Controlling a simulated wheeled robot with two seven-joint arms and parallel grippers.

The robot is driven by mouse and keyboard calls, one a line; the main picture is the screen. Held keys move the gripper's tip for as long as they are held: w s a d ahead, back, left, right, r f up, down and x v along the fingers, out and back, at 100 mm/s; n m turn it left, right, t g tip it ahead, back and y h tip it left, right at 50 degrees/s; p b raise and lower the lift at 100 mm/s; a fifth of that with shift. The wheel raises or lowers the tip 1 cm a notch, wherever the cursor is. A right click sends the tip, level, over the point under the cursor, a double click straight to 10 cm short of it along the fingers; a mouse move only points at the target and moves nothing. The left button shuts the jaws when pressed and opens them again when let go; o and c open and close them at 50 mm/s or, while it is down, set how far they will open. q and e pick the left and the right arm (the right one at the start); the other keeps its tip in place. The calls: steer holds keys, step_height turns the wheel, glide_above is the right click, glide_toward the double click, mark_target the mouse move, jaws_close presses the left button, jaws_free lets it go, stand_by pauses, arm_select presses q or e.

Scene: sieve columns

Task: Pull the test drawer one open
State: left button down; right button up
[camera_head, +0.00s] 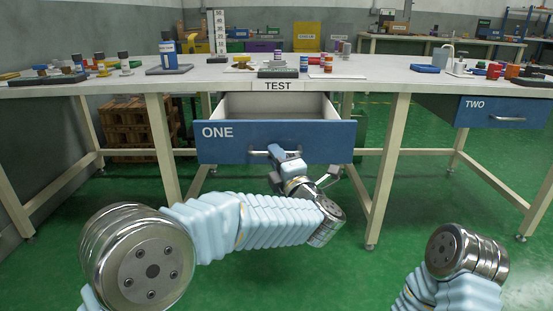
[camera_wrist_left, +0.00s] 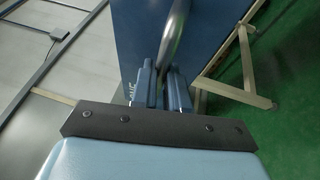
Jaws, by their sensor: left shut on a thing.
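The test drawer one (camera_head: 240,148) has a blue front marked ONE and hangs under the table below the TEST label (camera_head: 277,86). It stands pulled out, with its pale empty-looking inside showing. My left gripper (camera_head: 278,152) is shut on the bar handle (camera_head: 260,153) at the middle of the drawer front. In the left wrist view the two fingers (camera_wrist_left: 163,90) sit around the metal handle (camera_wrist_left: 175,40), with the blue front behind. Only my right arm's upper links show at the lower right; the right gripper is out of view.
The white table (camera_head: 390,74) carries several small coloured parts and stands. Its legs (camera_head: 386,170) flank the drawer. A second blue drawer marked TWO (camera_head: 500,112) is shut at the right. The green floor (camera_head: 360,270) in front is clear.

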arm_select(q)
steer(key=c, duration=1.1)
jaws_free()
steer(key=v, duration=1.3)
steer(key=shift+s+d+f, duration=0.1)
steer(key=shift+s+d, duration=0.05)
steer(key=shift+s, duration=0.2)
